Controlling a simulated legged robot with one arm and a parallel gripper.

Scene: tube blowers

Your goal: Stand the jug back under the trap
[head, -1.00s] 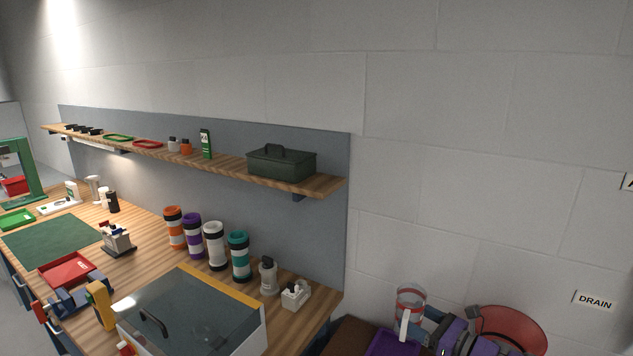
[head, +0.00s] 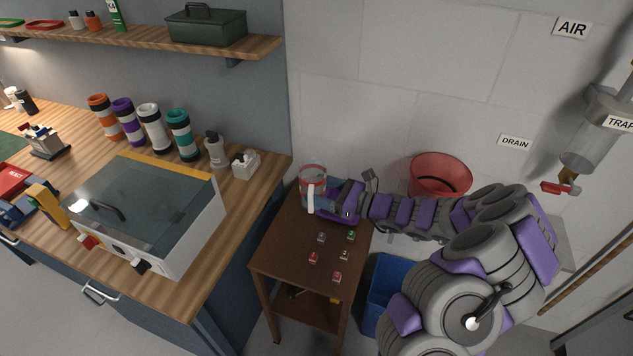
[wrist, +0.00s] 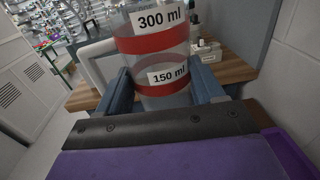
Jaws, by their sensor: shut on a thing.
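The jug (head: 313,183) is clear with red bands and a white handle. It is upright at the back of the small brown table; I cannot tell whether its base touches the top. My gripper (head: 331,190) reaches it from the right and is shut on it. In the wrist view the jug (wrist: 163,62), marked 300 ml and 150 ml, sits between both fingers of my gripper (wrist: 165,92). The trap (head: 594,145) is a clear bowl on the wall at the upper right, with a red-handled brass valve (head: 562,184) below it.
The small brown table (head: 285,235) holds several small coloured pieces and a purple tray (head: 349,217). A blue bin (head: 382,285) stands beside the table. The wooden workbench (head: 225,235) is at left.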

